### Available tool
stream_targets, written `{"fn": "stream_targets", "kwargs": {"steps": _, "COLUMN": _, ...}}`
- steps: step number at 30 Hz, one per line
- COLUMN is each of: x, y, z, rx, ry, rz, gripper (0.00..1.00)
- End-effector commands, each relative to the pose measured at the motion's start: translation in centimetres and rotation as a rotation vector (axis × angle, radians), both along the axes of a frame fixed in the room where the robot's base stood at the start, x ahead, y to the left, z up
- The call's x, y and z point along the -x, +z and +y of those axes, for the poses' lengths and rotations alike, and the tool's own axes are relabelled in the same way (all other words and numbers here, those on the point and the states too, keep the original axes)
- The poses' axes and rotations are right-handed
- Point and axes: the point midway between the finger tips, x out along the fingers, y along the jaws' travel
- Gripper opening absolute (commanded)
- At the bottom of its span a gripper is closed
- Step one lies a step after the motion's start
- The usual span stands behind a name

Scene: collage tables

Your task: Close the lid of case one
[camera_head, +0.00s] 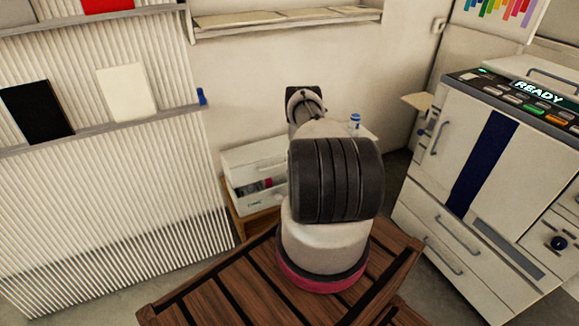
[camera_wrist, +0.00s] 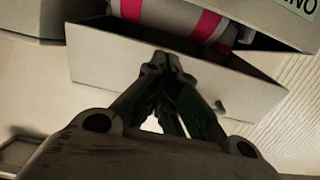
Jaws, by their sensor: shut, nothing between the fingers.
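A white case (camera_head: 257,198) stands on a low wooden support left of my arm in the head view. Its top is open and dark and pink contents show inside. A pale panel, apparently the raised lid (camera_head: 250,154), stands at its back. In the wrist view a white case wall (camera_wrist: 215,84) crosses the top, with a pink-banded roll beyond it and part of a green label at the upper right. My gripper (camera_wrist: 168,62) is shut and empty, its fingertips overlapping this wall; I cannot tell if they touch. In the head view my arm hides the gripper.
A low wooden stand (camera_head: 255,223) holds the case. A ribbed white wall panel (camera_head: 110,190) with shelves is at the left. A large white machine (camera_head: 480,190) with drawers and a READY display is at the right. A wall shelf (camera_head: 285,24) is above.

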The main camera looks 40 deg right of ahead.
Motion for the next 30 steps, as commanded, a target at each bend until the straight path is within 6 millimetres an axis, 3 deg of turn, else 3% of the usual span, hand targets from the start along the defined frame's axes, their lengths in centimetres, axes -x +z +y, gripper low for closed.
{"fn": "stream_targets", "kwargs": {"steps": 6, "x": 0.4, "y": -1.6, "z": 0.1, "rx": 0.0, "ry": 0.0, "rz": 0.0, "gripper": 0.0}}
{"fn": "stream_targets", "kwargs": {"steps": 30, "x": 0.4, "y": -1.7, "z": 0.1, "rx": 0.0, "ry": 0.0, "rz": 0.0, "gripper": 0.0}}
